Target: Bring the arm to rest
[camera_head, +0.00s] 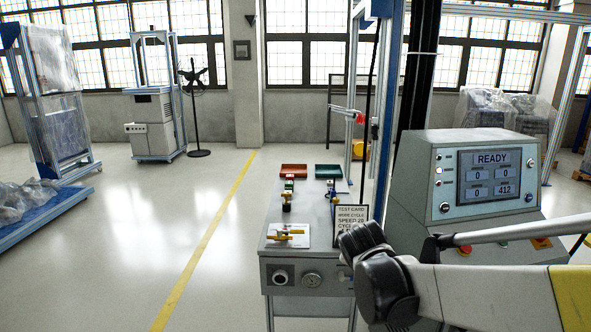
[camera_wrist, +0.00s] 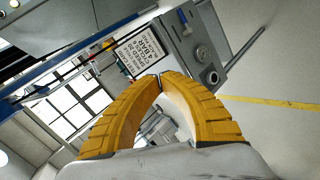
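My gripper (camera_wrist: 160,78) shows in the wrist view as two yellow ribbed fingers. They bow apart in the middle and meet at the tips, with nothing seen between them. In the head view my arm reaches in from the lower right, its dark joint in front of the bench's right side; the fingers cannot be made out there. The grey test bench (camera_head: 311,262) stands just beyond the arm. A white test card (camera_head: 350,217) stands on its right side, partly hidden by my arm, and also shows tilted in the wrist view (camera_wrist: 143,50).
A console (camera_head: 489,180) reading READY stands right, close behind my arm. The bench carries a yellow-handled valve (camera_head: 289,234), a red tray (camera_head: 294,170) and a green tray (camera_head: 328,171). A blue post (camera_head: 384,110) rises behind. The floor (camera_head: 150,215) left of the bench is clear.

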